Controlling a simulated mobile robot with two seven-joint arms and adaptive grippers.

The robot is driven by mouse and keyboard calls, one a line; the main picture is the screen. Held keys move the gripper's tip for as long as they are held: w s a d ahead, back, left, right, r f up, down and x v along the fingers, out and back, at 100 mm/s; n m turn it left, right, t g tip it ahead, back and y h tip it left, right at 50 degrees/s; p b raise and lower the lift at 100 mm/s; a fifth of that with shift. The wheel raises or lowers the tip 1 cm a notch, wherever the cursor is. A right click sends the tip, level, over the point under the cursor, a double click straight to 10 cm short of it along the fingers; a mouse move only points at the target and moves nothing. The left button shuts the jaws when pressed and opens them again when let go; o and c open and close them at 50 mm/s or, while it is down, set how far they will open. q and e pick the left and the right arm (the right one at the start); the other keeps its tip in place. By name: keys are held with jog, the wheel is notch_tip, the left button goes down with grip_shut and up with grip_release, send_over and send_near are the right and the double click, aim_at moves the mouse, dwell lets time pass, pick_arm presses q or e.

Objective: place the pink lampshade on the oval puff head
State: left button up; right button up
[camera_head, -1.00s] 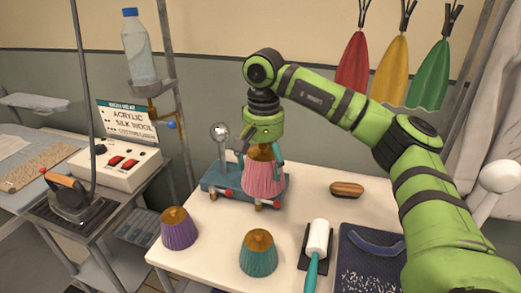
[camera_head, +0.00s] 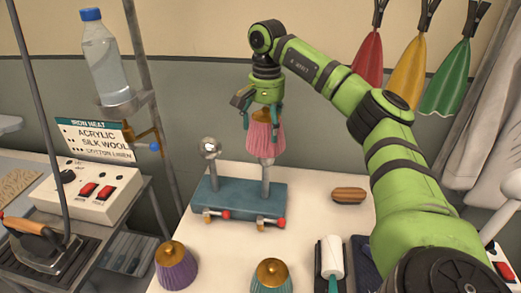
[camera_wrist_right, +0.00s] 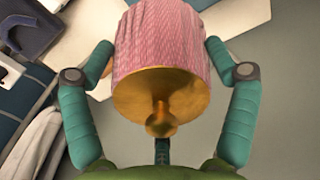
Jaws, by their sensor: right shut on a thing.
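The pink lampshade (camera_head: 264,140) hangs upright from my right gripper (camera_head: 264,112). The left post carries a round shiny head (camera_head: 210,147). My left gripper is not in view.
A purple shade (camera_head: 176,266) and a teal shade (camera_head: 271,276) stand at the table's front. A brush (camera_head: 349,195) and a lint roller (camera_head: 331,258) lie to the right. An iron (camera_head: 38,240) and a control box (camera_head: 95,190) are at left.

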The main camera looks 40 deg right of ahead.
aim_at(266, 147)
jog(key=shift+s+d+f, duration=0.1)
jog(key=shift+s+f, duration=0.05)
jog(key=shift+f, duration=0.45)
jog(key=shift+s+f, duration=0.15)
jog(key=shift+f, duration=0.45)
jog(key=shift+f+p, duration=0.3)
jog(key=shift+f, duration=0.1)
jog(key=f, duration=0.1)
jog(key=f+p, duration=0.1)
jog(key=f, duration=0.1)
jog(key=shift+w+f, duration=0.2)
jog(key=shift+f, duration=0.1)
jog(key=o, duration=0.8)
jog(key=shift+f, duration=0.15)
jog(key=shift+o, duration=0.8)
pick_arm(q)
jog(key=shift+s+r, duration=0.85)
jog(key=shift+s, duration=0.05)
